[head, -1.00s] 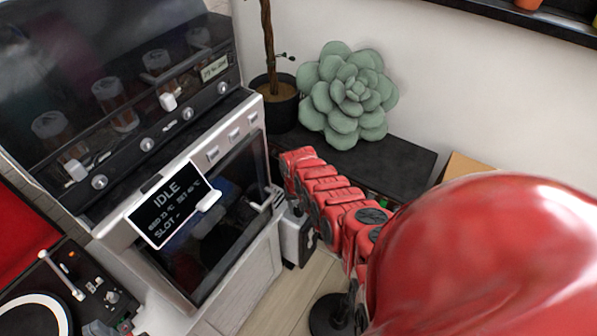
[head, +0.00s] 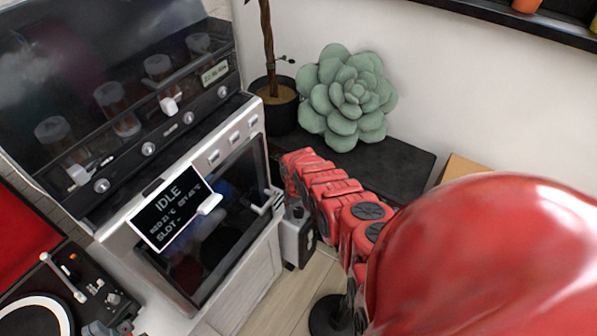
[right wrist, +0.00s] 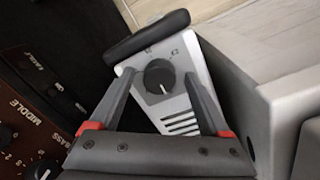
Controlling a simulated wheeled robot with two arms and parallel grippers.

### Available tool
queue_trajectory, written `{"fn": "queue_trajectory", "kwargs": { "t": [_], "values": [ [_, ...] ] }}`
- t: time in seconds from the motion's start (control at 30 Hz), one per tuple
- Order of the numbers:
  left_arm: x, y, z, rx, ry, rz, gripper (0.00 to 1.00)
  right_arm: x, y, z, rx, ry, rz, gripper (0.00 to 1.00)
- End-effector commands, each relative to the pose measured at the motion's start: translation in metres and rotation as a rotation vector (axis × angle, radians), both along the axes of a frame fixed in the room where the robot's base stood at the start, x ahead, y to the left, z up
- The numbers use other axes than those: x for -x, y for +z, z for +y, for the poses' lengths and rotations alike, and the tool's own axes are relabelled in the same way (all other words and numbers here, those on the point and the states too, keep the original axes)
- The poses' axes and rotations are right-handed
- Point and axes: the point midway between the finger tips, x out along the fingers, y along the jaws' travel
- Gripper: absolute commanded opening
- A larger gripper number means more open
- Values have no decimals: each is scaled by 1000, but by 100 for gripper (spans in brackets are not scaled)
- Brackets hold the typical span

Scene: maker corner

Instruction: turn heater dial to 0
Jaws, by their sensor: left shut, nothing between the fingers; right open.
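The heater (head: 297,238) is a small light box on the floor beside the oven-like cabinet, partly hidden by my right arm in the head view. In the right wrist view its pale top panel shows a round dark dial (right wrist: 159,76) with a white mark pointing toward the lower part of the picture. Small marks sit above the dial; I cannot read them. My right gripper (right wrist: 158,78) is open, with one finger on each side of the dial; contact is not clear. My left gripper (head: 104,328) shows only in part at the bottom left edge, shut and empty.
The cabinet (head: 240,285) with an IDLE display (head: 170,214) stands left of the heater. A dark low unit (head: 395,165) carries a succulent (head: 350,98) behind my right arm. In the right wrist view, an amplifier panel (right wrist: 30,130) is at left and a pale block (right wrist: 290,110) at right.

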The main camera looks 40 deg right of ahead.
Motion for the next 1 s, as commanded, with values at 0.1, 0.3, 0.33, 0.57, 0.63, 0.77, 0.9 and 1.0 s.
{"fn": "queue_trajectory", "kwargs": {
  "t": [0.1,0.3,0.33,0.57,0.63,0.77,0.9,1.0],
  "values": [
    [0,2,0,0,0,0,0,0,2,0,0,0,0,81],
    [0,18,0,0,0,0,0,-2,23,0,1,0,-3,81],
    [0,22,0,0,0,0,0,-1,28,0,0,0,-2,81],
    [0,32,0,0,0,0,0,-1,58,2,1,2,0,81],
    [0,34,0,0,0,0,0,-1,68,3,2,1,0,81],
    [0,36,0,0,0,0,0,-2,89,3,3,0,-3,81],
    [0,39,0,0,0,0,0,-2,114,5,3,0,0,81],
    [0,40,0,0,0,0,0,-3,132,7,2,2,-2,81]
  ]
}}
